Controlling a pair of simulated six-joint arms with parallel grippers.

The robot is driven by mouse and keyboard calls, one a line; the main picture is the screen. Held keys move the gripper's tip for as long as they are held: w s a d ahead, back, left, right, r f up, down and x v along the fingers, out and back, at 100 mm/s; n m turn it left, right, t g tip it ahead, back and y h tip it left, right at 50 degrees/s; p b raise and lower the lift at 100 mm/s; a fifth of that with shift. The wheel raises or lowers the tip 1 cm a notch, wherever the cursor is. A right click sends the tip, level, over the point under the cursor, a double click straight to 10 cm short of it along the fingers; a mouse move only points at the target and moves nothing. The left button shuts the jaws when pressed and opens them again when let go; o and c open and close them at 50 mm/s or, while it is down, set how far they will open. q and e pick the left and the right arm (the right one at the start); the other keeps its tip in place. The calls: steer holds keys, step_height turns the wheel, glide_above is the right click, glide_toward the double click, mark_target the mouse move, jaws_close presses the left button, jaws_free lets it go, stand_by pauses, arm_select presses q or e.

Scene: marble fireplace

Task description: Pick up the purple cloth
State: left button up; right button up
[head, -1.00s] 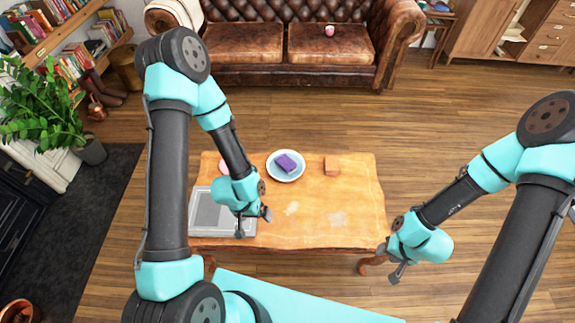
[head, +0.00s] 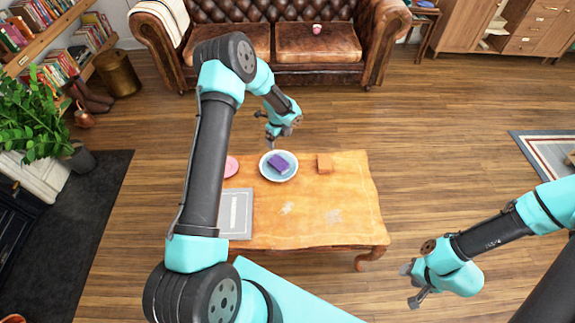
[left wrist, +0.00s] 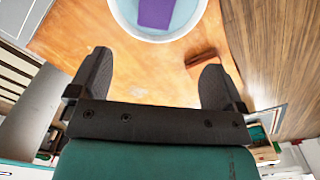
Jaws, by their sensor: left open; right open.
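The purple cloth (head: 278,164) is a small folded piece lying on a pale blue-white plate (head: 291,174) near the back edge of the wooden table. In the left wrist view the cloth (left wrist: 156,12) shows at the top, cut by the frame edge, inside the plate's rim (left wrist: 160,37). My left gripper (head: 266,128) is open and empty, above and beyond the plate in the head view. Its spread fingers (left wrist: 155,62) show in the left wrist view, apart from the cloth. My right gripper (head: 409,286) is open and empty, off the table's front right corner.
The wooden table (head: 330,205) also bears an orange-brown block (head: 324,163) right of the plate, a pink item (head: 231,166) left of it, and a grey framed panel (head: 235,215) at the left. The table's front and right are clear. A leather sofa (head: 300,42) stands behind.

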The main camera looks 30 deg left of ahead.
arm_select(q)
steer(key=shift+a, duration=0.1)
glide_toward(278, 162)
steer(key=f, duration=0.5)
steer(key=shift+w+d+f, duration=0.2)
steer(key=shift+d, duration=0.05)
stand_by(0.4)
steer(key=shift+s+a+f, duration=0.1)
steer(key=shift+f, duration=1.2)
steer(key=shift+s+a+f, duration=0.1)
steer(key=shift+f, duration=1.15)
steer(key=c, duration=1.1)
steer(key=shift+o, duration=0.2)
